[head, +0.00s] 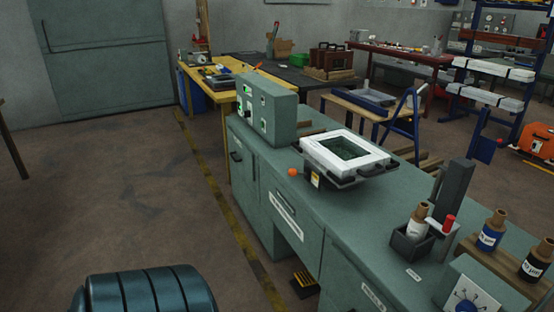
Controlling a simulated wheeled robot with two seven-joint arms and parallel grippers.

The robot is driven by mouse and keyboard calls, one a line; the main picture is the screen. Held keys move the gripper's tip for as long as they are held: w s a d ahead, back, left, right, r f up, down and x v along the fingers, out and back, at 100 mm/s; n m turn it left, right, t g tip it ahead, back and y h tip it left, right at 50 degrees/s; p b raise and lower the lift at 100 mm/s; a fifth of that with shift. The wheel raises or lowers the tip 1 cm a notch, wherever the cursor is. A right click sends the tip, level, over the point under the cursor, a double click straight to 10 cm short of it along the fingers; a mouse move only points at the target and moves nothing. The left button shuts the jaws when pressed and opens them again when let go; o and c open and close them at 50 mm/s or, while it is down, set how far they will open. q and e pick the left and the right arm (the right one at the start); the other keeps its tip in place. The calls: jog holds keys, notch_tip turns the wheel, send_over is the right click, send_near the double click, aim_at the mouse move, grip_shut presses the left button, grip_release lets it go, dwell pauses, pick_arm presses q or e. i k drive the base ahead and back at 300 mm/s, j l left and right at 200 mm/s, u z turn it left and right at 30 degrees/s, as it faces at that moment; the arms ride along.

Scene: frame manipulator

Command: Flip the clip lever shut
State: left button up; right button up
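A white rectangular frame (322,146) with a dark green panel (347,147) inside sits on a dark fixture (345,184) on the green workbench (320,222). Dark bars or handles show along the fixture's near and right sides. A small orange knob (292,172) is at the bench's left edge, just left of the fixture. I cannot tell which part is the clip lever, or whether it is open or shut. Neither of my grippers is in view.
A grey-green control box (268,110) stands left behind the frame. A dark holder (411,243) with a bottle (417,222), a dark upright post (453,192) and more bottles (491,231) stand to the right. The floor (110,200) left of the bench is clear.

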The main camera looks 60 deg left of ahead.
aim_at(292, 172)
jog(key=u, duration=1.75)
